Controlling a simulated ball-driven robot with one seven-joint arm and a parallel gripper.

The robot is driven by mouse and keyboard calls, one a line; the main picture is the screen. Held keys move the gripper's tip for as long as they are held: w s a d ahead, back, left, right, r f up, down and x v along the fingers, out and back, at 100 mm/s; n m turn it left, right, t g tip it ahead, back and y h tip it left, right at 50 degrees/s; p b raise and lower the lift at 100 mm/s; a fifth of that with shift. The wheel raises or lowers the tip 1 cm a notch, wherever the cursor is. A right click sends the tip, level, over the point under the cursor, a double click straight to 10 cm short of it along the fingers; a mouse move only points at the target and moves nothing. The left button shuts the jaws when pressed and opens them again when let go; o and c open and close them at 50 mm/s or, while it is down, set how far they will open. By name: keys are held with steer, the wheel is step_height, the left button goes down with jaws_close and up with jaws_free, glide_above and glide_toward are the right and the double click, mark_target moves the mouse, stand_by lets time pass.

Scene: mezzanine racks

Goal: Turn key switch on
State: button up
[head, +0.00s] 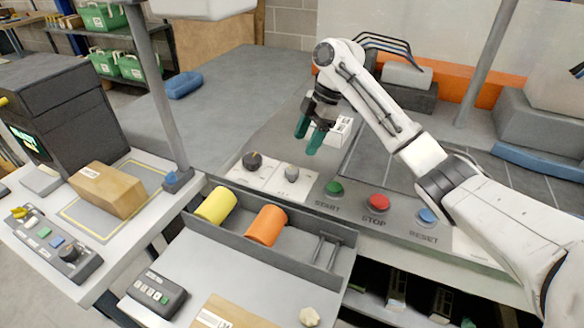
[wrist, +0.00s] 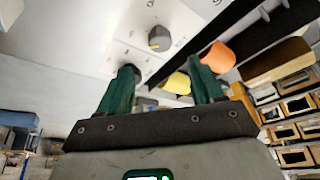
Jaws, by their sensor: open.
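On the console's white plate are two small controls: a dark round knob (head: 253,160) and a grey control (head: 292,174) to its right. Neither is clearly legible as the key switch. My gripper (head: 310,135) is open and empty above and behind this plate, its green fingers pointing down, apart from both controls. In the wrist view, a grey round control with a yellow mark (wrist: 160,38) lies beyond and between my green fingers (wrist: 165,88); a second dark control sits by the left fingertip, partly hidden.
Green START (head: 334,188), red STOP (head: 378,202) and blue RESET (head: 427,215) buttons lie to the right. A yellow cylinder (head: 216,205) and an orange cylinder (head: 266,226) lie in the front trough. An upright post (head: 158,90) stands left. A white labelled box (head: 335,130) is close behind my gripper.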

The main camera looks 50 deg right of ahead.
mark_target(293, 170)
steer(key=x, duration=0.9)
steer(key=shift+f, duration=0.15)
steer(key=shift+c, duration=0.5)
steer(key=shift+p, duration=0.3)
steer(key=c, duration=1)
steer(key=shift+o, duration=0.2)
